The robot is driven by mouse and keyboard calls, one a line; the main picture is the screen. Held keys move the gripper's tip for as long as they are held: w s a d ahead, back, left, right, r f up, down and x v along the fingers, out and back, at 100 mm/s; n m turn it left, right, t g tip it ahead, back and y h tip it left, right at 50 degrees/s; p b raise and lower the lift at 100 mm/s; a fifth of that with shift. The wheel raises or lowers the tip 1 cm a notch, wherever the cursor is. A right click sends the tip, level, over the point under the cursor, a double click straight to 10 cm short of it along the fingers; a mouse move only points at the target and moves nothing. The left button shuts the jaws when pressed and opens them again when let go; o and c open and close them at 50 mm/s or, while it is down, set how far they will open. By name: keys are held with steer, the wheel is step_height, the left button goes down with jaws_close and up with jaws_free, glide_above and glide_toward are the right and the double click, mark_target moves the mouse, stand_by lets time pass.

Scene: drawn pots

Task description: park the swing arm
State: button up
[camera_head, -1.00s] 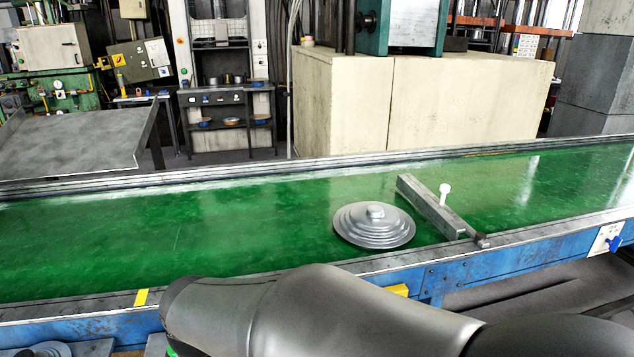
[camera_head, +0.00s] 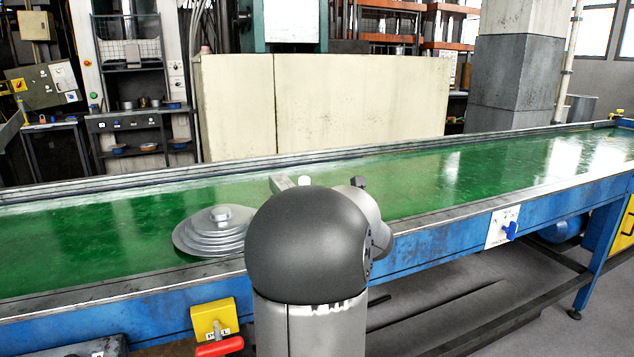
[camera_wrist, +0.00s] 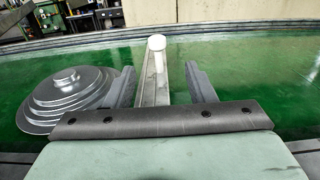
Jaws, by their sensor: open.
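The swing arm is a grey metal bar with a white knob, lying over the green belt. In the head view only its far end (camera_head: 280,183) and part of the knob (camera_head: 304,181) show; my arm hides the rest. In the wrist view the bar (camera_wrist: 154,85) runs away from me between my fingers, with the white knob (camera_wrist: 156,43) upright on it beyond the fingertips. My gripper (camera_wrist: 160,75) is open, one finger on each side of the bar, with visible gaps. Whether the fingers are level with the knob's height I cannot tell.
A stepped grey disc stack (camera_head: 213,230) sits on the belt (camera_head: 80,245) left of the bar; it also shows close to my left finger in the wrist view (camera_wrist: 66,98). A yellow box with a red handle (camera_head: 213,322) hangs on the front rail. Belt to the right is clear.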

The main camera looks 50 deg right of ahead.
steer(key=p+x, duration=0.2)
steer(key=x, duration=1.5)
steer(key=shift+w+a+p, duration=0.15)
steer(key=shift+p, duration=0.2)
steer(key=shift+r, duration=0.1)
jaws_close()
